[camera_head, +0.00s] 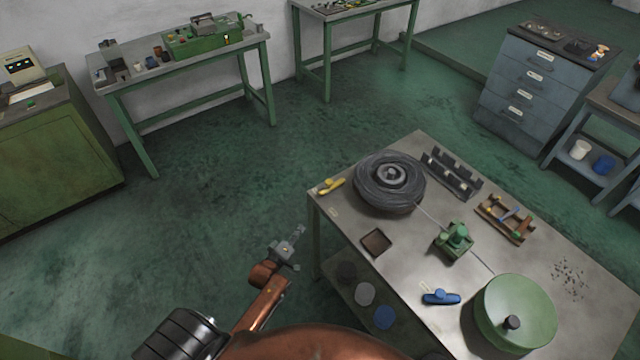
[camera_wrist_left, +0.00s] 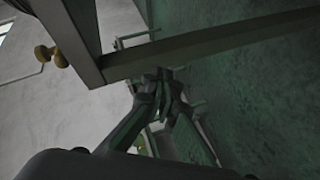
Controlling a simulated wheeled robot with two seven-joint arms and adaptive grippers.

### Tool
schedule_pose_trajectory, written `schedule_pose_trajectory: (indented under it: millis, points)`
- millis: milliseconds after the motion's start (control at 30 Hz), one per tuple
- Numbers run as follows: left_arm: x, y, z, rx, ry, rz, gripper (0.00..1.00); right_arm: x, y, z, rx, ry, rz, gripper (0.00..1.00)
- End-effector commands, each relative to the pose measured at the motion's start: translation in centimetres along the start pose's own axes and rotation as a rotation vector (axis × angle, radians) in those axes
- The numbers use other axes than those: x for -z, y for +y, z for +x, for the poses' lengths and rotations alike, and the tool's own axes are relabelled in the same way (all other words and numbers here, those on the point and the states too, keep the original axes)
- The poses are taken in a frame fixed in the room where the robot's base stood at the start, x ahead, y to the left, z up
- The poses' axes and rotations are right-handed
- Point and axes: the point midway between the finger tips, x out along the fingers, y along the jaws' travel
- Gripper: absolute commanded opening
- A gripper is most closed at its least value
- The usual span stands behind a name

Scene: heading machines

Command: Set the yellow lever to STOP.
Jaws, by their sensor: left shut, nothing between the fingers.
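The yellow lever (camera_head: 331,186) is a small yellow handle at the far left corner of the metal work table (camera_head: 345,232), left of a dark wire coil. A small pale label lies near it, too small to read. My left gripper (camera_head: 293,240) is shut and empty. It is off the table's left side, nearer to me than the lever and apart from it. Its fingers (camera_wrist_left: 165,85) show together in the left wrist view. A yellowish knobbed part (camera_wrist_left: 50,56) shows at upper left there; I cannot tell whether it is the lever. My right gripper is not in view.
The table bears a wire coil (camera_head: 389,184), a small dark tray (camera_head: 376,242), a green device (camera_head: 455,240), a blue handle (camera_head: 441,297) and a green drum (camera_head: 515,315). Pots stand on its lower shelf. Floor left of the table is clear.

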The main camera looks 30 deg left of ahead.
Motion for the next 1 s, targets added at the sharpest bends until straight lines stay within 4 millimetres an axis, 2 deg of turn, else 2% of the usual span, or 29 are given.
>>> schedule_pose_trajectory:
  millis: [33, 100, 200, 300, 400, 733, 867, 1000]
  points:
    - [2.3, 3.8, 0.5, -0.075, 0.036, -0.072, 0.0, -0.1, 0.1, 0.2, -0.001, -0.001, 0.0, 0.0]
    - [4.9, 8.1, 0.6, -0.161, 0.069, -0.167, 0.0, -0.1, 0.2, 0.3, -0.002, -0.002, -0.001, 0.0]
    - [7.4, 12.4, 0.3, -0.251, 0.094, -0.261, 0.0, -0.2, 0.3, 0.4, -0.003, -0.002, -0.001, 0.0]
    - [8.6, 14.5, 0.0, -0.298, 0.103, -0.309, 0.0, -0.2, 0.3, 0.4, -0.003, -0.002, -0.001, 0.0]
    - [9.0, 15.2, -0.2, -0.312, 0.105, -0.325, 0.0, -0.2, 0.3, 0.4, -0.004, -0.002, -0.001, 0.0]
    - [9.0, 15.2, 0.1, -0.311, 0.105, -0.322, 0.0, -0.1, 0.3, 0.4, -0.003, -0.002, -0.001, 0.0]
    - [9.2, 15.6, 1.4, -0.312, 0.104, -0.322, 0.0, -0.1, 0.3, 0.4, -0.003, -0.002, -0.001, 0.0]
    - [9.5, 16.3, 3.8, -0.312, 0.104, -0.322, 0.0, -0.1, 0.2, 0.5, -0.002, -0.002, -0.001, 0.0]
